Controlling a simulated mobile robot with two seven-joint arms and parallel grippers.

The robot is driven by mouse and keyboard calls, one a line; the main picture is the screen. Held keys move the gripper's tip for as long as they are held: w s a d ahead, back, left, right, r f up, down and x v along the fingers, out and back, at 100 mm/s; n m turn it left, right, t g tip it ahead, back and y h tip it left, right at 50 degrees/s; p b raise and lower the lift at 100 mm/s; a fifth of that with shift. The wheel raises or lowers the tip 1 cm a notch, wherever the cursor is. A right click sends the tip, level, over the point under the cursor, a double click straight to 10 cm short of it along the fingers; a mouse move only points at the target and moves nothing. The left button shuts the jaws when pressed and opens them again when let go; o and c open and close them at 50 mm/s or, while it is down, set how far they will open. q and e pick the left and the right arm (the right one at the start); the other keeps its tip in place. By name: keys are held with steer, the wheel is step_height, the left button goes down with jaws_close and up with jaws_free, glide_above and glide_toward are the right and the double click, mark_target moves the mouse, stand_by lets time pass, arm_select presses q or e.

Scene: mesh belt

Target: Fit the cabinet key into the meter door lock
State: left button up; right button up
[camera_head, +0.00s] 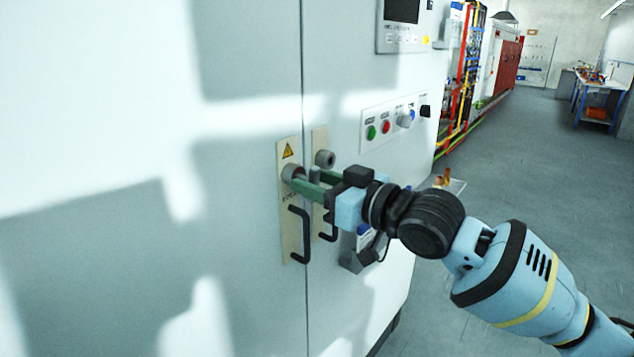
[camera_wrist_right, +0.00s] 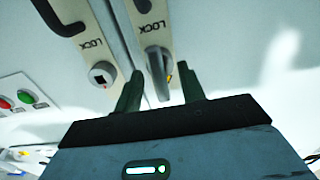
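Two beige lock plates sit side by side at the cabinet's door seam. The left plate (camera_head: 290,222), with a warning triangle, carries the left lock (camera_head: 291,172). The right plate's round lock (camera_wrist_right: 103,75) shows an empty square socket in the right wrist view. The grey key (camera_wrist_right: 157,72) stands out from the triangle-marked plate, over where its lock is; how deep it sits is hidden. My right gripper (camera_wrist_right: 160,88) has its green fingers on either side of the key, with visible gaps. It also shows in the head view (camera_head: 308,182). My left gripper is out of view.
Black door handles (camera_head: 300,235) hang below the locks. A button panel (camera_head: 390,122) and a display (camera_head: 403,22) are to the right. A dark grey holder (camera_head: 361,255) juts out below my right wrist. The floor right of the cabinet is open.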

steer(key=shift+s+d, duration=0.1)
steer(key=shift+d, duration=0.05)
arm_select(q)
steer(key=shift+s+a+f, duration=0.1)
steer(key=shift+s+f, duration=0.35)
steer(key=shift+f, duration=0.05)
arm_select(e)
steer(key=v, duration=0.7)
steer(key=shift+s+d, duration=0.15)
steer(key=shift+s, duration=0.05)
